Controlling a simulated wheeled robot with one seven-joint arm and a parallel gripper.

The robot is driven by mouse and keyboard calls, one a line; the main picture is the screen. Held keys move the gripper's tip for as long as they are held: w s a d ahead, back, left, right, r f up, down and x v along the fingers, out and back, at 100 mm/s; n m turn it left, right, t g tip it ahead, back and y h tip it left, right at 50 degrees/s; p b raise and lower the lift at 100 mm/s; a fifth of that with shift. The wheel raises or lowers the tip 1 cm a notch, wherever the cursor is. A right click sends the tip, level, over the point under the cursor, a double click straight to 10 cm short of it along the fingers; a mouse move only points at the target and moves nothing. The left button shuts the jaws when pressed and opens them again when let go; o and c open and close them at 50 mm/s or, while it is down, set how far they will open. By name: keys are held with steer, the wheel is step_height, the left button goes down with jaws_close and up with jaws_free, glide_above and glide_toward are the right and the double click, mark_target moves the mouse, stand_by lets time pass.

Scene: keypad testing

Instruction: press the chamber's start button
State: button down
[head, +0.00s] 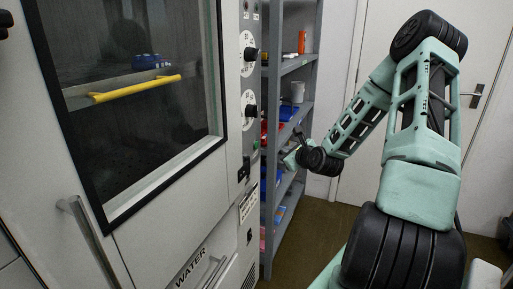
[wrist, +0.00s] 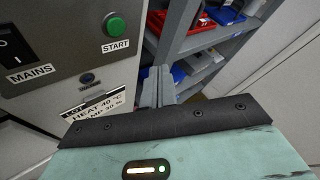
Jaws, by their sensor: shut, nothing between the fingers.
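The green round start button (wrist: 115,26) sits on the chamber's grey control panel (wrist: 60,60) in the wrist view, above a label reading START. My gripper (wrist: 157,76) is shut and empty. Its fingertips appear below and to the right of the button in the wrist view, near the panel's right edge, with no contact on the button visible. In the head view, the chamber (head: 150,215) fills the left side and my gripper (head: 290,158) is just right of its panel, in front of the shelf.
A black MAINS switch (wrist: 14,45) is left of the button. Two knobs, an upper one (head: 251,54) and a lower one (head: 251,110), are higher on the panel. A grey shelf rack (head: 300,64) with bins stands close on the right. A white door (head: 355,50) is behind.

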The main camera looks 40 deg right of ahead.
steer(key=w+a+b, duration=0.1)
steer(key=w+a, duration=0.1)
steer(key=w, duration=0.4)
steer(key=shift+w+a, duration=0.4)
stand_by(1.8)
steer(key=shift+w+a, duration=0.2)
steer(key=shift+w, duration=0.2)
steer(key=shift+w+a, duration=0.1)
steer(key=shift+w, duration=0.25)
stand_by(0.5)
steer(key=shift+s, duration=0.1)
steer(key=shift+s+d+p, duration=0.25)
steer(key=shift+s+p, duration=0.1)
steer(key=shift+s, duration=0.3)
steer(key=shift+s+d+p, duration=0.2)
steer(key=shift+s+d, duration=0.1)
steer(key=shift+s, duration=0.45)
steer(key=shift+s+d+p, duration=0.25)
steer(key=shift+s+d, duration=0.1)
steer(key=shift+s, duration=0.45)
steer(key=shift+s+d+p, duration=0.2)
steer(key=shift+s+d, duration=0.1)
steer(key=shift+s, duration=0.45)
